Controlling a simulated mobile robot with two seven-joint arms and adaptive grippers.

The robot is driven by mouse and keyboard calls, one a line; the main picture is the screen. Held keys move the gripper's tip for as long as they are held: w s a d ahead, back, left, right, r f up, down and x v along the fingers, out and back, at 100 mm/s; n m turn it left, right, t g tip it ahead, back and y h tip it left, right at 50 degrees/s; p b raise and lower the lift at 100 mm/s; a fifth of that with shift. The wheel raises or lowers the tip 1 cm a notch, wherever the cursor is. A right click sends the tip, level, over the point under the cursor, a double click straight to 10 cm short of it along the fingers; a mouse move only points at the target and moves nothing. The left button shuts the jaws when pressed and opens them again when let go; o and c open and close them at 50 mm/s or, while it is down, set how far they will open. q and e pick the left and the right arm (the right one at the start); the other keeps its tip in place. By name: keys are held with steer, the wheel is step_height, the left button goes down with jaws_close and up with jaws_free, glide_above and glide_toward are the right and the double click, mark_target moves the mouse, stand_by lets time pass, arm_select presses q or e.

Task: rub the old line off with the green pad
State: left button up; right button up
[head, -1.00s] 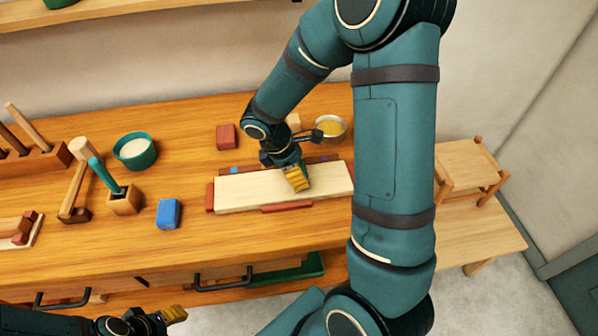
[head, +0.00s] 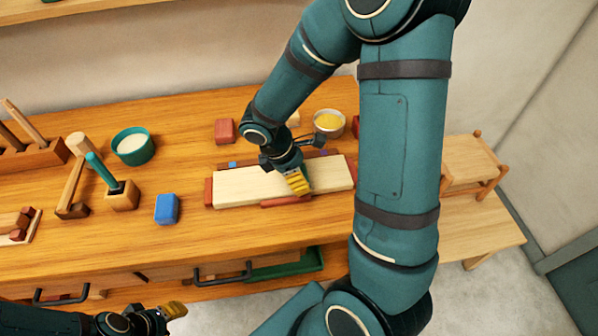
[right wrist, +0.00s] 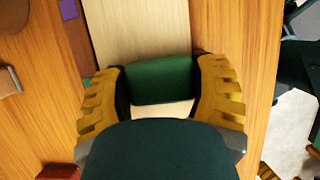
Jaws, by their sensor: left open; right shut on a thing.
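A pale wooden board (head: 245,186) lies on the workbench between red-brown blocks. My right gripper (head: 298,182) is over the right half of the board, its yellow fingers pointing down. In the right wrist view it is shut on the green pad (right wrist: 160,80), which sits between the two fingers over the board (right wrist: 145,35). Whether the pad presses on the wood cannot be told. I see no line on the bare part of the board; the pad and gripper hide part of it. My left gripper (head: 172,311) is open and empty, low at the left in front of the bench.
A blue block (head: 167,209), a wooden holder (head: 122,197) with a teal-handled tool, a mallet (head: 75,185) and a teal bowl (head: 133,148) stand left of the board. A bowl of yellow stuff (head: 329,122) and a red block (head: 225,131) stand behind. Bench in front is clear.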

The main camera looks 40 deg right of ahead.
steer(key=shift+r+p, duration=2.3)
steer(key=shift+r, duration=0.65)
steer(key=shift+f, duration=0.1)
steer(key=shift+f+b, duration=0.4)
steer(key=shift+b, duration=0.05)
step_height(320, 180, down, 2)
steer(key=shift+f+b, duration=0.25)
steer(key=shift+b, duration=0.8)
steer(key=shift+f+b, duration=0.55)
steer(key=shift+f, duration=0.15)
steer(key=shift+f+b, duration=0.5)
steer(key=shift+f, duration=0.1)
